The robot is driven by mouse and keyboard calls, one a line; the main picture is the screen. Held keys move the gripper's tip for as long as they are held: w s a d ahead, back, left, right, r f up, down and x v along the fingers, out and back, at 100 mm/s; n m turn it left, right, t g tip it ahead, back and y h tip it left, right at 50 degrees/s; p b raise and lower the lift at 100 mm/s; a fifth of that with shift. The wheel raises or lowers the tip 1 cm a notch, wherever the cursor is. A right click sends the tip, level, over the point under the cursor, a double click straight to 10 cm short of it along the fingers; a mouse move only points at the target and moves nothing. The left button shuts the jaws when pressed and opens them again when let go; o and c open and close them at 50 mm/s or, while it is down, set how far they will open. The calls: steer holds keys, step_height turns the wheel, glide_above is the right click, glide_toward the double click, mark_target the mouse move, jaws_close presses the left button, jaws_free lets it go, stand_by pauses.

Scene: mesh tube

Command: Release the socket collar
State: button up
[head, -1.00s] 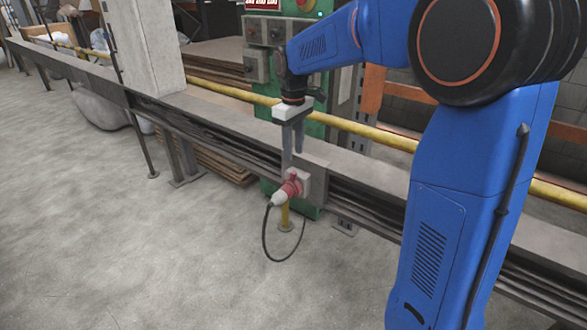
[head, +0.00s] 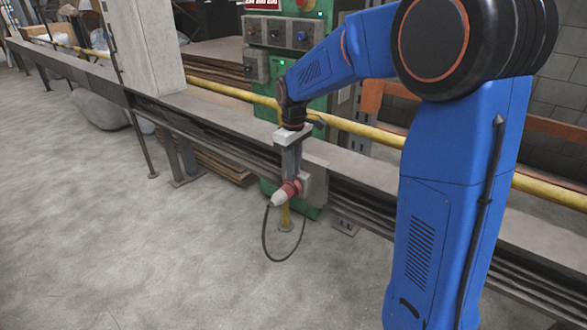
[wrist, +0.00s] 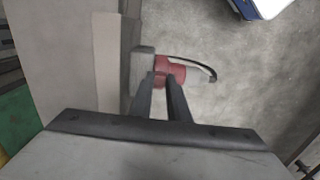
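The red socket collar (head: 292,188) sits on a grey box on the side of the long rail. A white plug body (head: 279,198) with a black cable (head: 264,235) extends from it toward the lower left. In the wrist view the red collar (wrist: 172,70) is at the fingertips, with red showing between the fingers and to their right. My gripper (head: 289,178) points down at the collar from above, its fingers apart. The fingers (wrist: 160,76) partly cover the collar; I cannot tell whether they touch it.
The grey rail (head: 352,168) runs across the scene close beside my gripper. A yellow pipe (head: 352,127) runs behind it. A green control cabinet (head: 314,60) stands behind the rail. The concrete floor (head: 120,240) in front is clear.

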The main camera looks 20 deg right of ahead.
jaws_close()
steer(key=shift+w+a+g+h, duration=0.3)
steer(key=shift+w+g+h, duration=0.15)
steer(key=shift+g, duration=0.15)
steer(key=o, duration=0.7)
jaws_free()
steer(key=r, duration=0.5)
steer(key=w+a+r, duration=0.1)
steer(key=r, duration=1.1)
steer(key=shift+w+a+r, duration=0.15)
steer(key=shift+w+a, duration=0.05)
steer(key=shift+w, duration=0.2)
